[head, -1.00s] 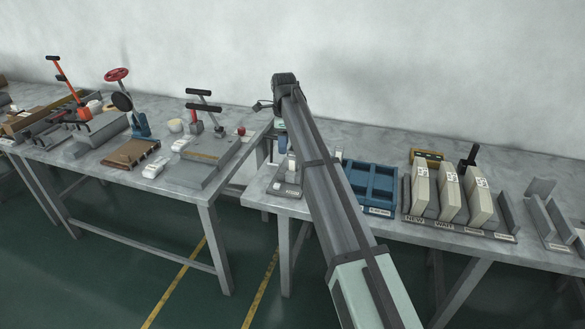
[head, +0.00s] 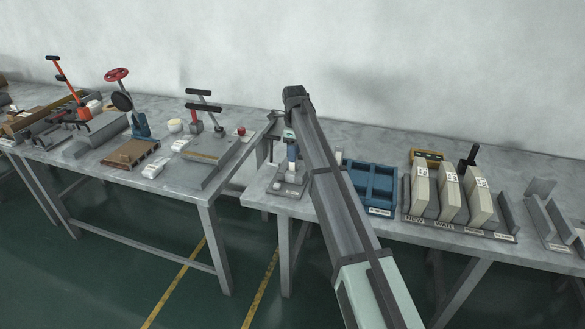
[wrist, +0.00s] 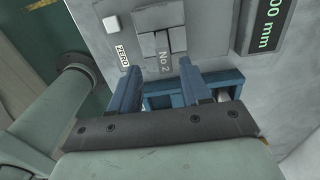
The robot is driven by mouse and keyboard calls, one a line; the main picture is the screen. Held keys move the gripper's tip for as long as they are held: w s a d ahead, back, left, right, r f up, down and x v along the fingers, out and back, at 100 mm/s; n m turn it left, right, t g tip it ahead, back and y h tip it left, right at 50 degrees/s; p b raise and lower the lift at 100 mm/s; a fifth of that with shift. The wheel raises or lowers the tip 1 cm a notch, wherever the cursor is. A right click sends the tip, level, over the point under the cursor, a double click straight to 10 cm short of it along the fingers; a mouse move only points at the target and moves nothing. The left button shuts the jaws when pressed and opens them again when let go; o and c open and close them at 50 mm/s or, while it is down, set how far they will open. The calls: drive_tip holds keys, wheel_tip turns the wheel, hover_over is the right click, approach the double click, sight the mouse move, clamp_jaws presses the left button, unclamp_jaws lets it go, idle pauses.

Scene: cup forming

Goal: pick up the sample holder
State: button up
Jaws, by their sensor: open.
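My gripper (wrist: 160,67) shows two blue fingers set apart, with nothing held between them. A small grey block marked "No 2" (wrist: 163,42) lies just beyond and between the fingertips in the wrist view; it looks like the sample holder. It sits on a light grey gauge plate (wrist: 205,30) with a white button labelled ZERO and a green-digit display. In the head view my gripper (head: 291,155) points down over the small grey gauge stand (head: 287,189) at the left end of the right table. The holder is too small to make out there.
A blue two-pocket tray (head: 343,186) stands right of the gauge, close to my arm. A grey rack (head: 486,236) with several upright beige blocks stands further right. A gap separates this table from the left table (head: 190,193), which carries presses and tools.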

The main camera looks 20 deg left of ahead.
sight(292, 167)
drive_tip(key=shift+w+a+f, duration=0.1)
drive_tip(key=shift+a+f, duration=0.05)
drive_tip(key=shift+f, duration=0.7)
drive_tip(key=shift+w+a+f, duration=0.1)
drive_tip(key=shift+w+f, duration=0.05)
drive_tip(key=shift+f, duration=0.75)
drive_tip(key=shift+w+a+f, duration=0.1)
drive_tip(key=shift+a+f, duration=0.05)
drive_tip(key=shift+f, duration=0.7)
clamp_jaws()
